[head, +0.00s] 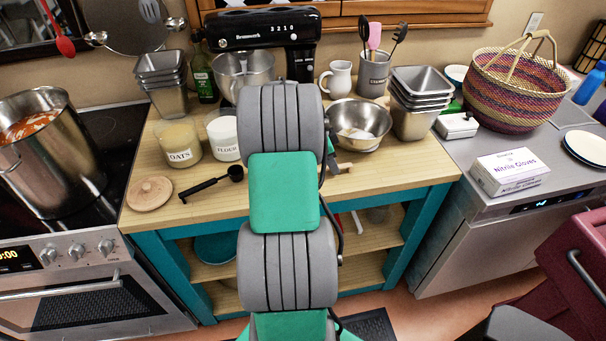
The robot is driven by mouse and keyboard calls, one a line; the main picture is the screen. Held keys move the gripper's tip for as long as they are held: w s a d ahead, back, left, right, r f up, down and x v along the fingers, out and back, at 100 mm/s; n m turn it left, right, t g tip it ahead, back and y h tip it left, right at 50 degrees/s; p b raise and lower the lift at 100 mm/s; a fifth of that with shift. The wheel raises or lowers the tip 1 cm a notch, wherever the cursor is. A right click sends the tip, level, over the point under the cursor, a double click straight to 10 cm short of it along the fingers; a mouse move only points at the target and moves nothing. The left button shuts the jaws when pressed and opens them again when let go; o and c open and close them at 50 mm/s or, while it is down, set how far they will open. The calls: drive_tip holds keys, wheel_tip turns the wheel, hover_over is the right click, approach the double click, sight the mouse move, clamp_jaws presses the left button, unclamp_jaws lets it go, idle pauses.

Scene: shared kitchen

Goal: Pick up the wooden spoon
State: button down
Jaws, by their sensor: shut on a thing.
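My arm fills the middle of the head view and hides most of my gripper. Only a small dark and green part of my gripper (332,158) shows at the arm's right edge, above the wooden counter. A short pale wooden piece, which looks like an end of the wooden spoon (345,168), juts out to the right just beside it. The rest of the spoon and the fingertips are hidden behind the arm. My gripper is shut on the spoon. I cannot tell whether the spoon touches the counter.
A metal bowl (358,124) stands just behind the spoon. Flour (223,134) and oats (179,143) jars, a black scoop (212,183) and a round wooden lid (150,194) are left. Stacked metal pans (416,110) stand right. The counter's front right (410,170) is clear.

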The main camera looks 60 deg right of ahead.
drive_tip(key=shift+r, duration=0.15)
drive_tip(key=shift+r, duration=0.25)
wheel_tip(320, 180, up, 3)
drive_tip(key=shift+f+b, duration=0.15)
drive_tip(key=shift+b, duration=0.65)
drive_tip(key=s+a+r+b, duration=0.1)
drive_tip(key=s+a+r, duration=0.1)
drive_tip(key=a+r, duration=0.2)
drive_tip(key=s+a+r+b, duration=0.1)
drive_tip(key=s+a+r, duration=0.2)
drive_tip(key=a, duration=0.6)
wheel_tip(320, 180, up, 3)
drive_tip(key=shift+s+f, duration=0.2)
drive_tip(key=shift+s, duration=0.1)
drive_tip(key=shift+w, duration=0.1)
